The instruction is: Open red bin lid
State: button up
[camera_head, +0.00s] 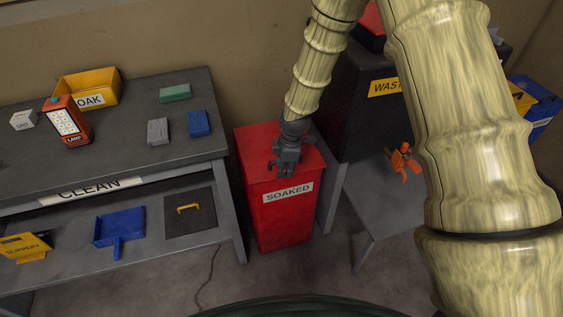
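The red bin (281,217) stands on the floor between the two tables, with a white "SOAKED" label on its front. Its red lid (256,141) lies flat and looks closed. My gripper (285,172) is dark grey and points down over the middle of the lid, close to its front edge. It hides part of the lid, and I cannot tell whether it touches it. The fingers are too small to tell whether they are open or shut. No handle shows on the lid.
Right, a dark "WASTE" box (365,110) and an orange spray trigger (403,163) stand close to the red bin.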

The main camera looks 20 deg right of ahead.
jog(key=w+d+r+n, duration=0.1)
jog(key=w+r+n, duration=0.2)
jog(key=w+r, duration=0.3)
jog(key=shift+h, duration=0.4)
jog(key=shift+w+d+f+p, duration=0.1)
jog(key=shift+w+f, duration=0.25)
jog(key=shift+f, duration=1.4)
jog(key=shift+w+a+f+p, duration=0.1)
jog(key=shift+w+f, duration=0.25)
jog(key=shift+f, duration=1.4)
jog(key=shift+w+d+f+p, duration=0.1)
jog(key=shift+w+f, duration=0.25)
jog(key=shift+f, duration=1.4)
grip_shut()
